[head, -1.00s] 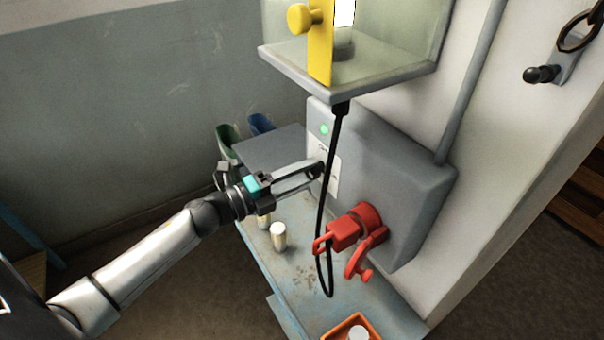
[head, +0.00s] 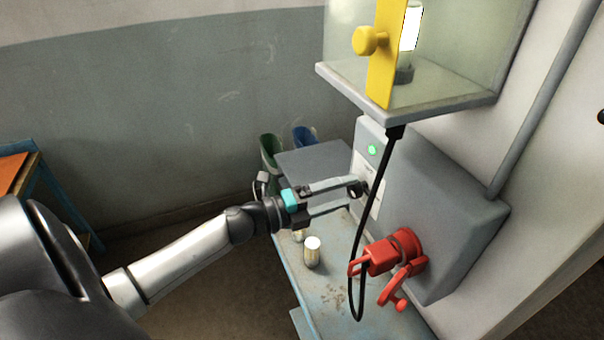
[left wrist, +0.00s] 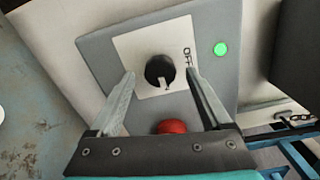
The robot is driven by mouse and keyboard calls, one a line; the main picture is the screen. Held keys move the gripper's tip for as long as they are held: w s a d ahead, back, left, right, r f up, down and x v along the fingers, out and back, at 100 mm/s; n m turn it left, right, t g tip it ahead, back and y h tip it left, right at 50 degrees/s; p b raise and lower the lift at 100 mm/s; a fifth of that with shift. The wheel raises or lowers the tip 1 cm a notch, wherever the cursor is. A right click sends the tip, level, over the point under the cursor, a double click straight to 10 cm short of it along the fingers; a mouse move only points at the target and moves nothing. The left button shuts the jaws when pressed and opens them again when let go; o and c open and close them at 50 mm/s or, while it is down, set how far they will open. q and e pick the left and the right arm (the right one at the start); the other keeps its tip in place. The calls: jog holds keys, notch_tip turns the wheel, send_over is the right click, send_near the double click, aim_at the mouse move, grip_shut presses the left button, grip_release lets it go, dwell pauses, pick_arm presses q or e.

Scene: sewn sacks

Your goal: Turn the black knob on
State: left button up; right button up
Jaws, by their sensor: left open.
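The black knob (left wrist: 160,72) is round with a white pointer mark. It sits on a white plate (left wrist: 128,48) on the grey box (head: 440,205), with the letters OFF beside it. In the left wrist view the mark points toward the picture's bottom, not at OFF. My left gripper (head: 357,188) is open in front of the plate, its fingers (left wrist: 160,90) either side of the knob. Contact with the knob cannot be told. A green lamp (left wrist: 221,49) is lit on the box; it also shows in the head view (head: 373,150). My right gripper is out of view.
A black cable (head: 375,220) hangs from the glass case (head: 440,60) close beside the gripper. A red plug and lever (head: 395,255) stick out from the box. Small pale cylinders (head: 312,252) stand on the worn blue bench (head: 335,295). Green (head: 270,150) and blue (head: 304,137) bins stand behind.

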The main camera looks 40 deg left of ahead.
pick_arm(q)
jog(key=b+v, duration=0.1)
jog(key=v, duration=1.3)
jog(key=shift+a, duration=0.15)
jog(key=shift+s, duration=0.1)
jog(key=s+a+f+n+g+y+b, duration=0.25)
jog(key=f+n+y, duration=0.4)
jog(key=f, duration=1.05)
jog(key=s+a+f+n+g+y+b, duration=0.1)
jog(key=s+a+f+n+y+b, duration=0.25)
jog(key=f+n, duration=1)
jog(key=s+d+f+g+b, duration=0.1)
jog(key=s+d+f+g, duration=0.2)
jog(key=f, duration=0.6)
jog(key=s+d+f+g+b, duration=0.1)
jog(key=s+d+f+g, duration=0.1)
jog(key=s+d+f, duration=0.5)
jog(key=s+d+f+n+g+b, duration=0.1)
jog(key=s+d+f+g, duration=0.2)
jog(key=s+f, duration=0.3)
jog(key=s+d+f+n+g+h+b, duration=0.1)
jog(key=s+d+f+n+g+b, duration=0.1)
jog(key=s+d+f, duration=0.3)
notch_tip(320, 180, down, 2)
jog(key=shift+s+f+n+g, duration=0.1)
jog(key=shift+s+n+g, duration=0.35)
jog(key=shift+s, duration=0.6)
